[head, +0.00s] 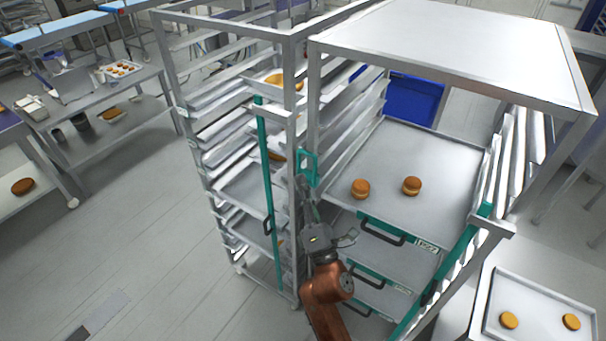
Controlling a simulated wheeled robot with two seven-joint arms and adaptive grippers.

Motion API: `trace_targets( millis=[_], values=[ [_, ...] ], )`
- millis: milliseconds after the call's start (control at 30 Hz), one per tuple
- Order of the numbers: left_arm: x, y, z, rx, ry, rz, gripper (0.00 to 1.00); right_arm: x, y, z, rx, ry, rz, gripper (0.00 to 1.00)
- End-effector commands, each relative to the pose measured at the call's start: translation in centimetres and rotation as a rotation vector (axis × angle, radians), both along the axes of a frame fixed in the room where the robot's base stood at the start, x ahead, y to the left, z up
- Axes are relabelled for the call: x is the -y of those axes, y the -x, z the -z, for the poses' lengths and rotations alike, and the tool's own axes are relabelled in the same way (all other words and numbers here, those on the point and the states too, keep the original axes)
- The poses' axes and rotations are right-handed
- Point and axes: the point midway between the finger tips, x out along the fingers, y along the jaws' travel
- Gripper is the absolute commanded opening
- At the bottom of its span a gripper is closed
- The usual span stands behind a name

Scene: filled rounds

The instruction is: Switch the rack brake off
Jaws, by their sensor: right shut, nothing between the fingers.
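A metal rack (313,100) with a flat top holds several trays, and a taller open rack (160,60) stands against its left side. A teal loop-shaped part (307,168) sits at the rack's front left post; I cannot tell whether it is the brake or which position it is in. My right gripper (304,192) is shut and empty, just below this loop. Whether it touches the loop or the post is unclear. No part clearly recognisable as the brake shows elsewhere. My left gripper is out of view.
A tray (440,160) in the rack carries two filled rounds (411,186). Teal bars (266,190) and black handles (380,235) stick out at the front. Another tray with rounds (509,320) lies at lower right.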

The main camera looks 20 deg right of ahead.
Motion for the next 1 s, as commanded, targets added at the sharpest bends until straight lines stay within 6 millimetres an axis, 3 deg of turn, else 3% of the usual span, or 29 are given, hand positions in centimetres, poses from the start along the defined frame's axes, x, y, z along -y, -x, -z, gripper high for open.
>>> trace_targets(
  millis=[200, 400, 1000],
  values=[
    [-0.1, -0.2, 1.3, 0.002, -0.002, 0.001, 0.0, -0.9, 4.2, 0.8, 0.0, -0.001, -0.011, 0.0],
    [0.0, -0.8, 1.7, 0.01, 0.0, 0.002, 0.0, -1.1, 6.1, 0.9, 0.001, -0.001, -0.01, 0.0],
    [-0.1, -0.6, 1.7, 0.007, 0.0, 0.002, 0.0, -1.0, 6.4, 0.9, 0.0, -0.002, -0.007, 0.0]
  ],
)
